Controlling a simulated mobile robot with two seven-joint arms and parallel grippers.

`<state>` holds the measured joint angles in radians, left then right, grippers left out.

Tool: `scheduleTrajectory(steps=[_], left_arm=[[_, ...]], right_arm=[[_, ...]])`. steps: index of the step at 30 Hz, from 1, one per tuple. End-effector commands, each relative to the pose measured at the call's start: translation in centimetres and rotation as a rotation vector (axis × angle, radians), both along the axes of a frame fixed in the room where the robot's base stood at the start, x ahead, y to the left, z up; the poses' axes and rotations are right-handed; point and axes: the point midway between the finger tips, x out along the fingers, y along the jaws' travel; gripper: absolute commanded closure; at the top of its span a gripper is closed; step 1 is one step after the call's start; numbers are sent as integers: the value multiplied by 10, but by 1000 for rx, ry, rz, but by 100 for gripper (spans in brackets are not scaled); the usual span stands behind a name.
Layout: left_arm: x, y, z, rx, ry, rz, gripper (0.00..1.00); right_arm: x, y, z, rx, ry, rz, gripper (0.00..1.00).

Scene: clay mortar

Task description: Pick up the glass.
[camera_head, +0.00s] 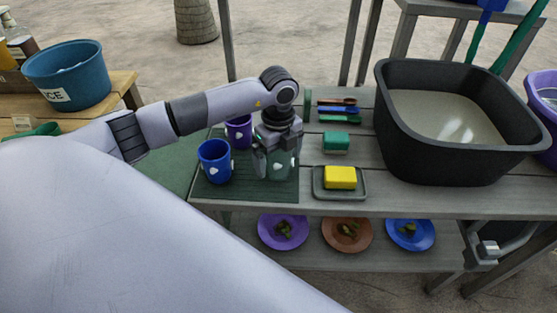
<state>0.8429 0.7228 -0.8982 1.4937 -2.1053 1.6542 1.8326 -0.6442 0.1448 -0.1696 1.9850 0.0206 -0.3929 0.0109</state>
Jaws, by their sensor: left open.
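A green, glass-like cup (284,170) with a pale mark stands on the dark green ribbed mat (231,190) on the grey table. My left gripper (275,158) points down over this cup. Its fingers are open around the cup's upper part, and they partly hide it. I cannot tell whether they touch it. A blue cup (214,164) and a purple cup (238,136) stand to the left on the mat. At the lower right edge is a grey jointed part, probably my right gripper (486,252); its jaws are not clear.
A yellow sponge (340,177) lies in a dark tray right of the mat, with a green sponge (336,142) and several brushes (338,107) behind. A large black basin (385,150) stands at right. Plates with scraps sit on the lower shelf (300,257). A blue ICE bucket (90,85) stands left.

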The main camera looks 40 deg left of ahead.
Motion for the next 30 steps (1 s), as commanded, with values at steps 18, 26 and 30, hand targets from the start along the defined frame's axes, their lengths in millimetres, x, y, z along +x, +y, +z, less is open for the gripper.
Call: scheduleTrajectory(steps=[18,26,30], left_arm=[[1,0,3,-2,-3,-1,64],[1,0,32,-2,-6,-2,64],[2,0,66,-2,-9,-2,64]], right_arm=[[0,-1,-1,-2,2,-2,57],[0,-1,1,-3,1,-2,57],[0,-2,2,-3,0,-2,57]])
